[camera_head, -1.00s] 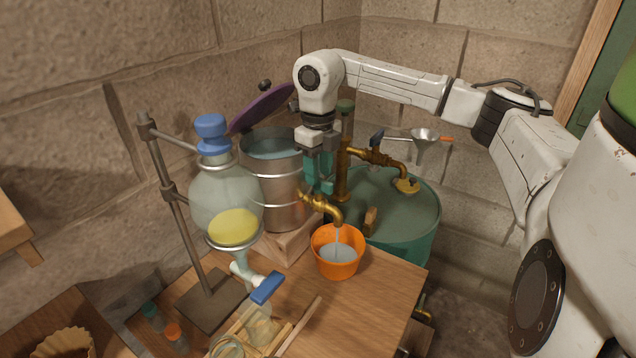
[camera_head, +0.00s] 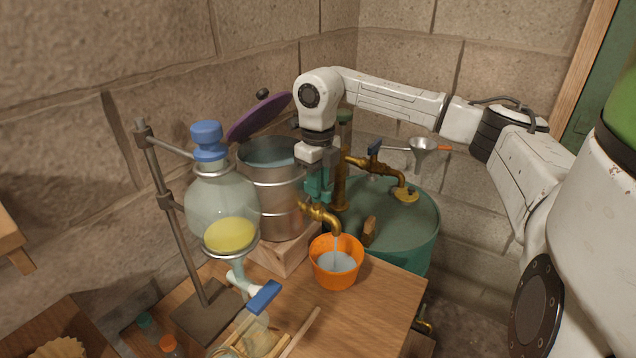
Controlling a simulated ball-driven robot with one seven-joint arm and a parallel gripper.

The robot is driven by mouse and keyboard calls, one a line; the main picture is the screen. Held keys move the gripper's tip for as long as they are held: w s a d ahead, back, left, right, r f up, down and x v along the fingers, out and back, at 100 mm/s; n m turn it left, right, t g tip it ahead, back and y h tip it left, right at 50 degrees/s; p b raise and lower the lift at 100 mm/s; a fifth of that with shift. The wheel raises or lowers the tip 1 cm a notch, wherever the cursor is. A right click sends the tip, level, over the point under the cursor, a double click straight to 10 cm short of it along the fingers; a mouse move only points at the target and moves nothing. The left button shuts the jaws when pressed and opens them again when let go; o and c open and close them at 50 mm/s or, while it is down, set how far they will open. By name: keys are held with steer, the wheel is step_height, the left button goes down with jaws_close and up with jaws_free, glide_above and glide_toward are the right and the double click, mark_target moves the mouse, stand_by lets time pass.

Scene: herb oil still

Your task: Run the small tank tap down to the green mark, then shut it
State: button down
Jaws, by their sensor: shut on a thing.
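The small metal tank (camera_head: 277,195) stands open on a wooden block, with water (camera_head: 268,158) inside. I cannot make out a green mark on it. Its brass tap (camera_head: 324,214) sticks out low on the right side. A thin stream of water runs from the spout into an orange bucket (camera_head: 323,273) below, which holds some water. My gripper (camera_head: 318,190) points down, with its teal fingers just above and behind the tap body. It is shut on the tap handle, which the fingers hide.
A glass flask (camera_head: 213,212) with yellow liquid and a blue stopper hangs on a metal stand (camera_head: 171,210) at left. A green drum (camera_head: 405,222) with a second brass tap (camera_head: 380,165) stands behind right. The table's right front is clear.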

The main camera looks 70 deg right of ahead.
stand_by(0.4)
steer(key=m+b, duration=0.2)
steer(key=m, duration=0.1)
steer(key=shift+f+m, duration=0.1)
steer(key=shift+m, duration=0.2)
steer(key=m+b, duration=0.2)
steer(key=m, duration=0.2)
steer(key=shift+w+m, duration=0.1)
steer(key=shift+m, duration=0.2)
steer(key=m+b, duration=0.2)
steer(key=m, duration=0.2)
steer(key=shift+w+a+m+b, duration=0.15)
steer(key=shift+m+b, duration=0.8)
steer(key=shift+m, duration=1.15)
steer(key=c, duration=1.1)
jaws_free()
